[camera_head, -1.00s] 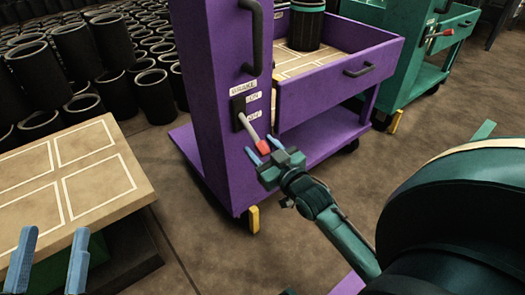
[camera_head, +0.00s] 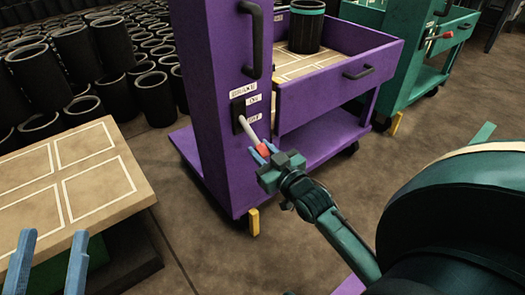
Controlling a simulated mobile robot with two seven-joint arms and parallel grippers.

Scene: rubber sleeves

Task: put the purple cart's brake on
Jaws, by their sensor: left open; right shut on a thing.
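The purple cart (camera_head: 215,130) stands at the centre, with a brake plate (camera_head: 238,114) on its upright panel. The labels beside the plate read BRAKE, ON and a lower one partly hidden by the lever. The brake lever (camera_head: 250,132) has a pale shaft and a red tip, and slants down to the right, toward the lower label. My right gripper (camera_head: 264,150) is shut on the lever's red tip. My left gripper (camera_head: 49,245) is open and empty at the lower left, beside the wooden-topped table and far from the cart.
A black sleeve with a green rim (camera_head: 306,30) stands on the cart's tray. A wooden-topped table (camera_head: 60,180) is at the left, with many black sleeves (camera_head: 70,50) behind it. A teal cart (camera_head: 405,60) stands at the back right. Bare floor lies between.

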